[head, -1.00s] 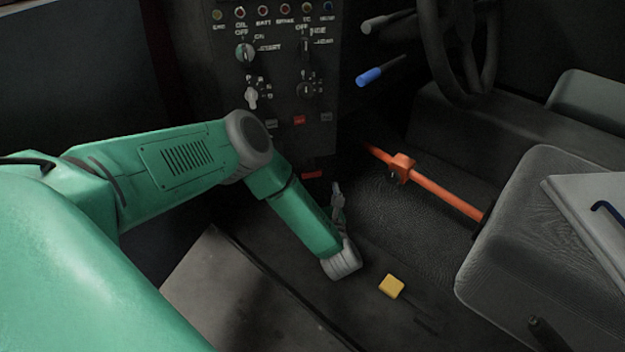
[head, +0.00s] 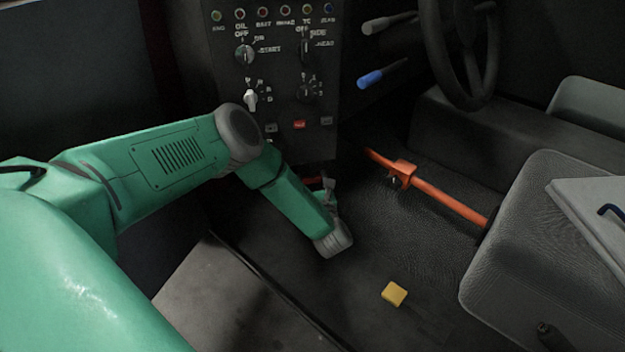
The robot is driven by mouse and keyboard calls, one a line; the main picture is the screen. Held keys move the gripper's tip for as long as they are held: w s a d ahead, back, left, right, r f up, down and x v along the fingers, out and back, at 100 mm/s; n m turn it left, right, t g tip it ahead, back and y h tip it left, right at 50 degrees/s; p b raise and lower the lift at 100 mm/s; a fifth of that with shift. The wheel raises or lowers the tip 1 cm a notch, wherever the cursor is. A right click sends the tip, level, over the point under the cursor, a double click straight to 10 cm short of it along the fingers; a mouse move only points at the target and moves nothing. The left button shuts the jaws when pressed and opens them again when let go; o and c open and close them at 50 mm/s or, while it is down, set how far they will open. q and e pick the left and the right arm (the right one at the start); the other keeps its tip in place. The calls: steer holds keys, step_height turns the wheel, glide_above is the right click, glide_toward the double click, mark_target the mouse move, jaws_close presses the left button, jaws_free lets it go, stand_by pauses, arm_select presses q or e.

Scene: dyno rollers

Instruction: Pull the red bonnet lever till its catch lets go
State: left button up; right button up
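The red bonnet lever (head: 313,184) shows as a small red strip low under the dashboard panel, partly hidden by my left arm and gripper. My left gripper (head: 329,188) is at the lever's right end, close to it or touching; I cannot tell which. Its fingers are small, dark and mostly hidden behind my wrist, so whether they are open or shut on the lever does not show. My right gripper is not in view.
An orange bar with a clamp (head: 403,173) crosses the footwell to the right. A yellow block (head: 394,293) lies on the floor. The switch panel (head: 285,95) stands above the lever. A blue-tipped stalk (head: 371,78), the steering wheel (head: 470,60) and the seat (head: 530,230) are to the right.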

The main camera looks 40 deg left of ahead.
mark_target(313, 180)
arm_select(q)
steer(key=shift+r, duration=0.1)
jaws_close()
steer(key=g+h+p, duration=0.1)
steer(key=s+d+g+h+p, duration=0.1)
steer(key=p, duration=0.1)
steer(key=d+r+h+p, duration=0.1)
steer(key=p, duration=0.1)
steer(key=shift+s+g, duration=0.25)
steer(key=shift+g, duration=0.15)
steer(key=shift+s+d+h, duration=0.1)
steer(key=shift+s+h, duration=0.05)
steer(key=shift+h, duration=0.35)
steer(key=shift+f, duration=0.1)
steer(key=o, duration=1.6)
jaws_free()
steer(key=shift+o, duration=0.2)
